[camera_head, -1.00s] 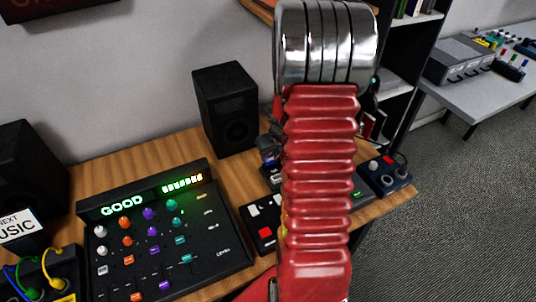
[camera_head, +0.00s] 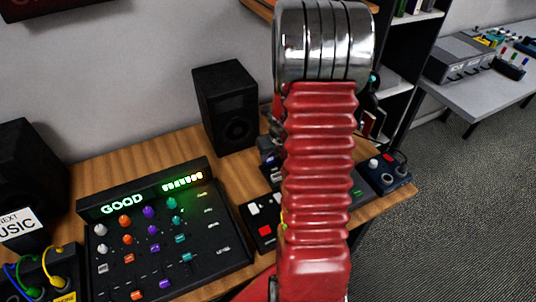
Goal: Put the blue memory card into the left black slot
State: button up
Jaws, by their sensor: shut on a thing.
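My red ribbed arm (camera_head: 318,170) with its silver joint fills the middle of the view and covers much of the bench's right part. Small dark parts (camera_head: 277,125) show at the arm's left edge, and I cannot tell whether they belong to my gripper. My gripper's fingers are hidden behind the arm. I cannot make out the blue memory card or the left black slot. A small dark block (camera_head: 271,174) with a pale mark shows partly beside the arm.
The wooden bench (camera_head: 130,158) holds a black mixer panel (camera_head: 205,240) reading GOOD, a black speaker (camera_head: 226,108), a red-and-white-button box (camera_head: 264,232) and a dark knob box (camera_head: 386,174). Yellow, green and blue cables (camera_head: 58,262) are at lower left. Carpet is clear at right.

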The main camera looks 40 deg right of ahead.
dwell(0.3)
jog(key=o, duration=1.1)
jog(key=shift+o, duration=0.6)
jog(key=o, duration=0.4)
jog(key=shift+s, duration=0.1)
jog(key=shift+c, duration=0.2)
jog(key=shift+r, duration=0.1)
notch_tip(320, 180, up, 7)
dwell(0.5)
